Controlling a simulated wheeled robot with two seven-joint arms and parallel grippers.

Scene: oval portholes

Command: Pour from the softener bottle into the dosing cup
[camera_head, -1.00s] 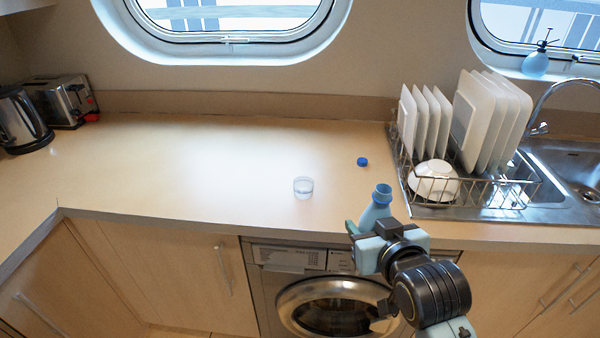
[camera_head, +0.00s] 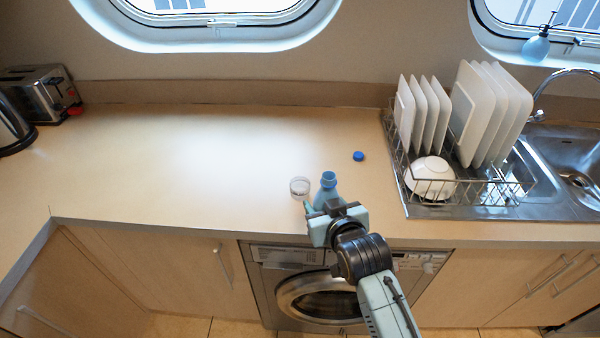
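The light blue softener bottle (camera_head: 327,187) has its neck open and stands roughly upright, close to the right of the dosing cup. My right gripper (camera_head: 325,212) is around the bottle's body and appears shut on it; the gripper hides the lower part, so I cannot tell whether the base touches the worktop. The small clear dosing cup (camera_head: 299,187) stands upright on the worktop (camera_head: 190,170) near its front edge. The blue cap (camera_head: 358,156) lies on the worktop behind and to the right of the bottle. My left gripper is not in view.
A wire dish rack (camera_head: 470,190) with white plates and a bowl (camera_head: 431,178) stands to the right, beside the sink (camera_head: 575,180). A toaster (camera_head: 40,94) and kettle (camera_head: 12,128) are at the far left. The worktop left of the cup is clear.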

